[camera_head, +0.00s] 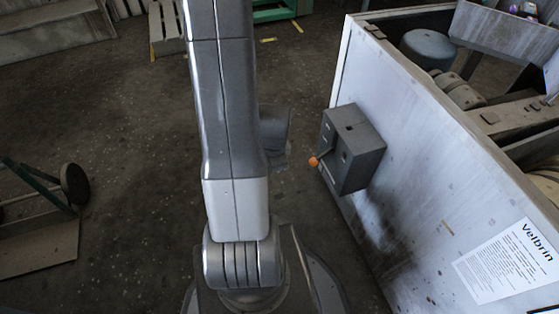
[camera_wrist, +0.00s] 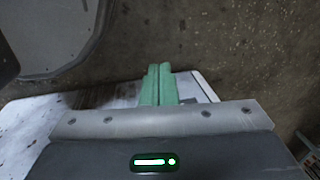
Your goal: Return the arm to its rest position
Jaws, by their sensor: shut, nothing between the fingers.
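My gripper (camera_wrist: 159,84) shows in the wrist view, its two green fingers shut together with nothing between them. Behind the fingers is a pale worn panel surface (camera_wrist: 110,94) and dark floor. In the head view my grey arm stands upright through the middle, left of the blower housing's white panel (camera_head: 420,150); the fingers cannot be made out there. A grey switch box (camera_head: 352,150) with an orange-knobbed lever (camera_head: 313,162) sticks out from the panel, to the right of the arm and apart from it in the picture.
The open housing holds a blue-grey cylinder (camera_head: 428,48) at the back right. A printed sheet (camera_head: 508,262) is on the panel. A green-framed stand (camera_head: 40,220) is at the left, and a slatted pallet (camera_head: 166,28) at the back. Floor between them is clear.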

